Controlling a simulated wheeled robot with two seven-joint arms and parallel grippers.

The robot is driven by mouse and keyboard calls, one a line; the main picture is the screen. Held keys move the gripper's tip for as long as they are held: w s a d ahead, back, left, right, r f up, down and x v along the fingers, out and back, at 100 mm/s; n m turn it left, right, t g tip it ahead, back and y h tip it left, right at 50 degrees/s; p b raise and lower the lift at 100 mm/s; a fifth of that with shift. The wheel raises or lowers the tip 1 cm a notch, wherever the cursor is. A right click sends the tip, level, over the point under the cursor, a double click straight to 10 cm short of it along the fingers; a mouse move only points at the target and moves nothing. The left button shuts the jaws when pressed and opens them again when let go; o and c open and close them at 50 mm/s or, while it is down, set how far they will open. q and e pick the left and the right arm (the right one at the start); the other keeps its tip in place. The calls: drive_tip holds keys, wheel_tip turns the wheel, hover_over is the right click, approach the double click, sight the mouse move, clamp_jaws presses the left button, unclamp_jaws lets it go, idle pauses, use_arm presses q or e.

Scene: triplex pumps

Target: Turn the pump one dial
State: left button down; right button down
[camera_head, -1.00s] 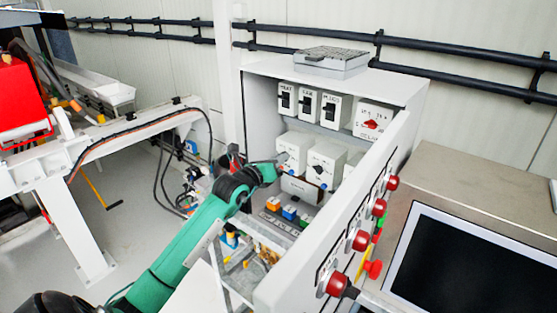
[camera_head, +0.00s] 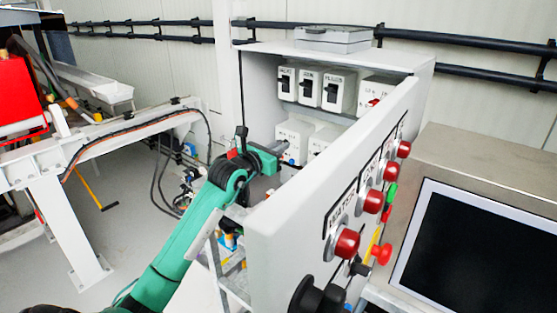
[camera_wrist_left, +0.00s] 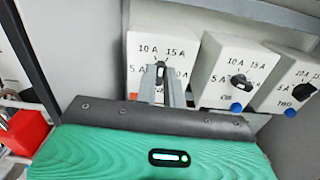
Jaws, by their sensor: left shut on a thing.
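Three white dial boxes stand in a row in the left wrist view: a left box (camera_wrist_left: 145,48), a middle box (camera_wrist_left: 223,60) and a right box (camera_wrist_left: 281,87). Each has a black knob and a scale reading 5 A, 10 A, 15 A where visible. My left gripper (camera_wrist_left: 162,75) is shut on the black knob (camera_wrist_left: 161,69) of the left box. The fingers hide this box's lower label; the other labels are too small to read surely. In the head view, my left gripper (camera_head: 280,148) reaches the left dial box (camera_head: 295,130) inside the cabinet. My right gripper is not in view.
The open cabinet door (camera_head: 335,160) with red buttons stands close to the right of my left arm. Breaker boxes (camera_head: 309,86) line the upper shelf. A screen (camera_head: 470,240) is at the right. A white frame (camera_head: 75,195) stands at the left, with open floor beneath.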

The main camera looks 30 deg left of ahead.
use_arm(q)
drive_tip(key=shift+d+f+m+b, duration=0.1)
drive_tip(key=shift+m+b, duration=2.1)
drive_tip(key=shift+b, duration=0.7)
drive_tip(key=c, duration=1.5)
unclamp_jaws()
